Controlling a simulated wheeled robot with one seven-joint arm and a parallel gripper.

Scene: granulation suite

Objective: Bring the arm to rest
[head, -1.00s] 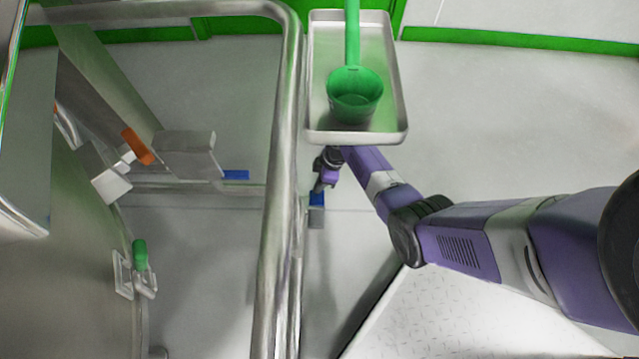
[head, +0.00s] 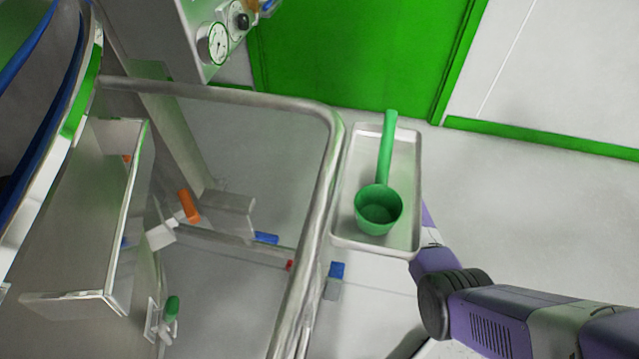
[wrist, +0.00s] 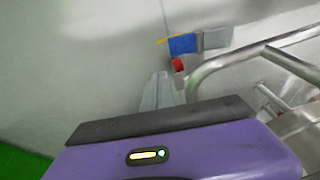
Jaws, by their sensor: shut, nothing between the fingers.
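My gripper (wrist: 157,90) shows in the wrist view as grey fingers close together beyond the purple wrist housing, with nothing between them. It hangs over the pale floor, to the left of a bent steel rail. In the head view my purple arm comes in from the lower right. Its far part passes under the steel tray (head: 342,215), and the gripper is hidden there. A green scoop (head: 379,210) lies in the tray with its handle toward the back.
A thick steel rail (head: 322,190) runs along the tray's left side. Steel equipment with an orange handle (head: 188,205) and a gauge (head: 217,43) stands further left. A green door (head: 350,50) is behind. The floor (head: 530,190) to the right is open.

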